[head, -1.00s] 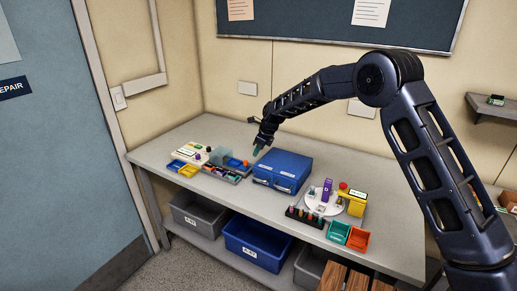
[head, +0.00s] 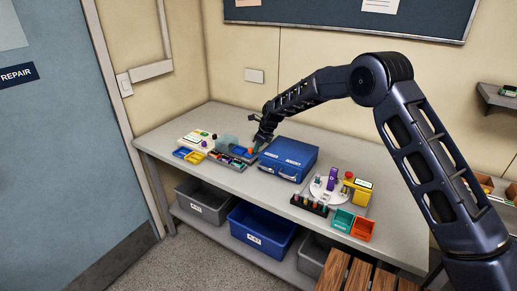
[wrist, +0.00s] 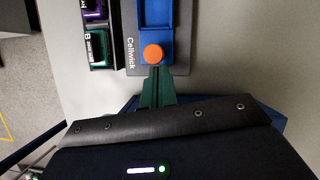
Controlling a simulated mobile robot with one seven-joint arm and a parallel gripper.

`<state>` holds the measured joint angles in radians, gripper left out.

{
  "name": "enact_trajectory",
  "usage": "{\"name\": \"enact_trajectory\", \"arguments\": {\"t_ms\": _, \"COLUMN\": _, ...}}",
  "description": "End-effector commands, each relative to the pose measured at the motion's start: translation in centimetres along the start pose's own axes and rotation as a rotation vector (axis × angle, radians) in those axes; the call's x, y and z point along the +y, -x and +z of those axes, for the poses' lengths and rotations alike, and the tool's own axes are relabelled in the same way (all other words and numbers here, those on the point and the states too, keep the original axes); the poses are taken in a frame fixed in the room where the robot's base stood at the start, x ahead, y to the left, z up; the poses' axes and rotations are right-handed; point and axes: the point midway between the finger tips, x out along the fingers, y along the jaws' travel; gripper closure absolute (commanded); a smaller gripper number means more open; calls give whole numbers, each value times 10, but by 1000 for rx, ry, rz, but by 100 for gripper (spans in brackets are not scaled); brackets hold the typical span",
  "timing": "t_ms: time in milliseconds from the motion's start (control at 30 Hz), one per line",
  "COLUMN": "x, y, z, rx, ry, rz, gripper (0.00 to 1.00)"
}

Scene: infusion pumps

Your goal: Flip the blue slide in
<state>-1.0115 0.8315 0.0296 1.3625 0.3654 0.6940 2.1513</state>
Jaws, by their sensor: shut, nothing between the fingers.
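The blue slide (wrist: 155,14) is a blue channel-like part on a dark grey plate marked "Cellwick" (wrist: 182,45) in the wrist view. An orange round knob (wrist: 153,54) sits at its near end. My gripper (wrist: 154,75) has green fingers, shut with nothing between them. The fingertips are right at the near side of the knob; I cannot tell whether they touch it. In the head view, my gripper (head: 256,149) is low beside the blue-and-orange unit (head: 241,151), which it partly hides.
A blue case (head: 288,158) stands close to the right of my gripper. Modules with purple and green parts (wrist: 97,45) lie left of the plate. Yellow and blue trays (head: 190,155) are at the bench's left, a round white fixture (head: 318,191) at its right.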

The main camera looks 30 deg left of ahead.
Motion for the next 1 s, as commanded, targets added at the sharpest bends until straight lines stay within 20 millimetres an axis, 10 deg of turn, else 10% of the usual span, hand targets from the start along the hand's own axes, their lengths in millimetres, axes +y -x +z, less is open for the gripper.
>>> {"name": "enact_trajectory", "arguments": {"t_ms": 400, "x": -13, "y": -27, "z": 63, "rx": 0, "ry": 2, "rz": 1, "gripper": 100}}
{"name": "enact_trajectory", "arguments": {"t_ms": 1000, "x": -14, "y": -24, "z": 72, "rx": -5, "ry": 1, "rz": -2, "gripper": 100}}
